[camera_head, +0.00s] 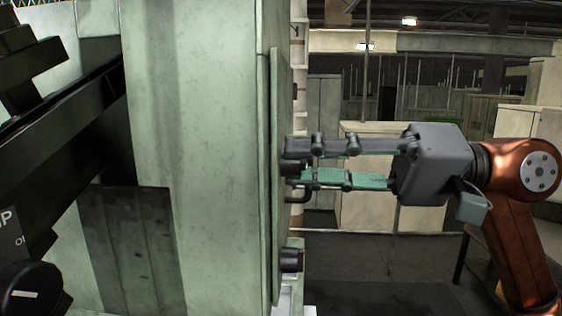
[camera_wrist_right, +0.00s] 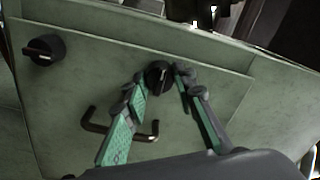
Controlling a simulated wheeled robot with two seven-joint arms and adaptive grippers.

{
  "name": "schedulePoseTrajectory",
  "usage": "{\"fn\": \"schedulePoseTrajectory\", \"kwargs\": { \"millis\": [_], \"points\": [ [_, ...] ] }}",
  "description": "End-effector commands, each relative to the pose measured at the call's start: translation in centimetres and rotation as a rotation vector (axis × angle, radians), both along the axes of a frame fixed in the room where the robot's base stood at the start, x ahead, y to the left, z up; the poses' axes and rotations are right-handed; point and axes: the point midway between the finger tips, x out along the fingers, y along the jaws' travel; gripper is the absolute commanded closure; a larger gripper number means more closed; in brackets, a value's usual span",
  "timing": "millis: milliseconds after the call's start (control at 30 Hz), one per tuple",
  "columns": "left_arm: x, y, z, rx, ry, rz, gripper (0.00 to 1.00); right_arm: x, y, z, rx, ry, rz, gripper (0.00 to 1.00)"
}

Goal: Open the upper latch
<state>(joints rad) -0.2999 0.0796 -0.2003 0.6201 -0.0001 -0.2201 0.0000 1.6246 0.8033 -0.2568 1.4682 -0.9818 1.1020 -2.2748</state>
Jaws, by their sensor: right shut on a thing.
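The upper latch is a round black knob on a pale green machine panel. In the right wrist view the upper latch (camera_wrist_right: 159,77) sits between the fingertips of my right gripper (camera_wrist_right: 160,73). In the head view my right gripper (camera_head: 293,161) reaches in from the right, level, with its tips at the upper latch (camera_head: 293,167), partly hidden by the fingers. It is shut on this latch. The lower latch (camera_wrist_right: 43,49) shows at the left of the right wrist view and below the gripper in the head view (camera_head: 291,259). My left gripper is not in view.
A bent dark handle (camera_wrist_right: 118,131) stands out from the panel (camera_wrist_right: 90,85) close to my fingers. The machine body (camera_head: 205,120) fills the left of the head view, with a dark control knob (camera_head: 32,288). Pale cabinets (camera_head: 380,200) stand behind my right arm.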

Motion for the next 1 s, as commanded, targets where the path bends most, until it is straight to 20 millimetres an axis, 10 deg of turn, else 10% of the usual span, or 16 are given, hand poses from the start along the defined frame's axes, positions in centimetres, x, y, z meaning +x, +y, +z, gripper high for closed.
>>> {"fn": "schedulePoseTrajectory", "kwargs": {
  "millis": [1000],
  "points": [
    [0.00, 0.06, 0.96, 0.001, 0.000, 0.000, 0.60, 0.02, 0.00, -0.02, -0.001, 0.938, -0.001, 1.00]
  ]
}}
